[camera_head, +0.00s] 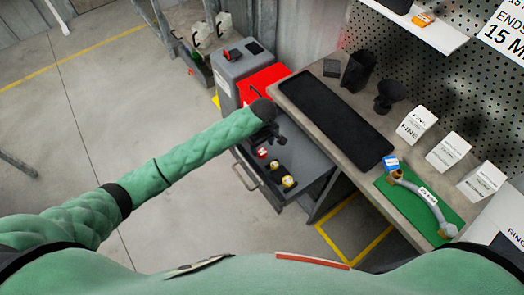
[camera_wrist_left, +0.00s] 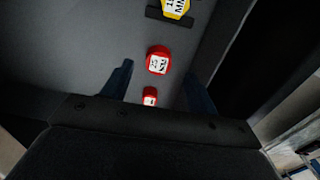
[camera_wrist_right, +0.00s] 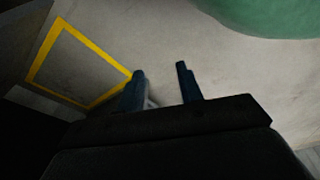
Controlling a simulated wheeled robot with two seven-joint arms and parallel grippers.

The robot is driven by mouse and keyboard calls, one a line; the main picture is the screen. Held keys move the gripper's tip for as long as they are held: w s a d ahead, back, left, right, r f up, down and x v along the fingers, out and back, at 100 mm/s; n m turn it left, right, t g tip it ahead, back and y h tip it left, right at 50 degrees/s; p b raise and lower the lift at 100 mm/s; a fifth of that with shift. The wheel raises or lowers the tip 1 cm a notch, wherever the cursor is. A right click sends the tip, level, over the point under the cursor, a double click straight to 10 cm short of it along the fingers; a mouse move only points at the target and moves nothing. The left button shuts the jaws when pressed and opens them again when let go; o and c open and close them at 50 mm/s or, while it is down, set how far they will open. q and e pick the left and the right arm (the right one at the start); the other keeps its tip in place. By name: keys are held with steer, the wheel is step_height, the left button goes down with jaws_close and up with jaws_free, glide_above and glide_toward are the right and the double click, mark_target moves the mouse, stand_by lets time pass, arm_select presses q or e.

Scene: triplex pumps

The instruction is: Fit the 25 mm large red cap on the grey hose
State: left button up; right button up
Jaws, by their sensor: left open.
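The grey hose (camera_head: 420,188) lies on a green mat (camera_head: 399,204) on the bench, with a white label and a brass-coloured end. A larger red cap (camera_wrist_left: 158,60) and a smaller red cap (camera_wrist_left: 150,97), both with white labels, are in an open grey drawer. Red caps also show in the head view (camera_head: 262,152). The larger cap's label is too small to read surely. My left gripper (camera_wrist_left: 159,72) is open above the drawer, its fingers either side of the red caps in its view, touching neither. My right gripper (camera_wrist_right: 160,72) is open and empty over the floor.
Yellow caps (camera_head: 288,181) sit nearer the drawer front. A blue-and-white item (camera_head: 390,163) stands by the hose. A black tray (camera_head: 333,115), dark holders and white labelled boxes (camera_head: 448,151) occupy the bench. A red-topped grey cabinet (camera_head: 240,70) stands behind the drawer.

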mark_target(262, 151)
arm_select(q)
steer(key=shift+w+f+p, duration=0.15)
steer(key=shift+f+p, duration=0.6)
steer(key=shift+f, duration=1.2)
arm_select(e)
steer(key=shift+s+d+f, duration=0.2)
steer(key=shift+s+f, duration=0.1)
steer(key=shift+s, duration=0.3)
steer(key=shift+s+d+f, duration=0.2)
steer(key=shift+s+f, duration=0.1)
steer(key=shift+s, duration=0.25)
steer(key=shift+s+d+f, duration=0.2)
steer(key=shift+s+f, duration=0.1)
steer(key=shift+s, duration=0.3)
arm_select(q)
steer(key=shift+c, duration=0.5)
steer(key=c, duration=0.9)
arm_select(e)
steer(key=shift+d, duration=0.1)
